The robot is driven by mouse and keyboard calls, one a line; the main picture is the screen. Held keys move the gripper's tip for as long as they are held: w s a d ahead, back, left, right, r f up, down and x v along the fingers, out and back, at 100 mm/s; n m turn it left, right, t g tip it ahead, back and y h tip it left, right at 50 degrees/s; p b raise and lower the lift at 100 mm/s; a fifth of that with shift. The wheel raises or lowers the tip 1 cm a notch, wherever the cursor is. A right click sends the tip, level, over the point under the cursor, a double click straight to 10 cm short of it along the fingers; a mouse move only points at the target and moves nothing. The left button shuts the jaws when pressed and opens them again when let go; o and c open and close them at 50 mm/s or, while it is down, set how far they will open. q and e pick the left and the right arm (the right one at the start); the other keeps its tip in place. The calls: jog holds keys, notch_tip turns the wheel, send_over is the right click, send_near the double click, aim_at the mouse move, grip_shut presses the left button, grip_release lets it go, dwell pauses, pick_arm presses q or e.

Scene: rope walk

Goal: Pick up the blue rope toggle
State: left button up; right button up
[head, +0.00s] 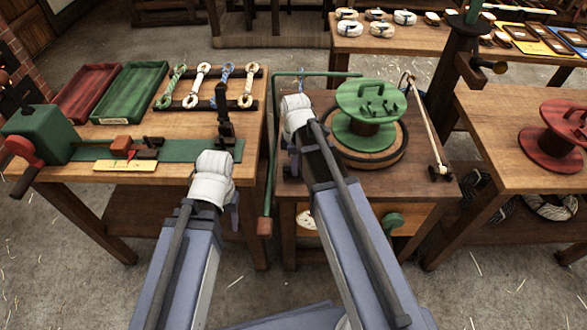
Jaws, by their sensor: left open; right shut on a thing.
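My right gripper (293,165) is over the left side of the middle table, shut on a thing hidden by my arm. A small blue-and-white strand (301,78) shows just beyond my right wrist; I cannot tell whether it touches the gripper.
The rack (208,104) also holds a green toggle (173,84). Red (86,92) and green (129,92) trays lie left of it. A green pipe frame (274,130) stands between the benches. A green spool (370,100) sits right of my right arm.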

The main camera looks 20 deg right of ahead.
grip_shut()
jog(key=shift+r, duration=0.1)
notch_tip(320, 180, up, 10)
jog(key=p, duration=1)
jog(key=shift+d, duration=0.1)
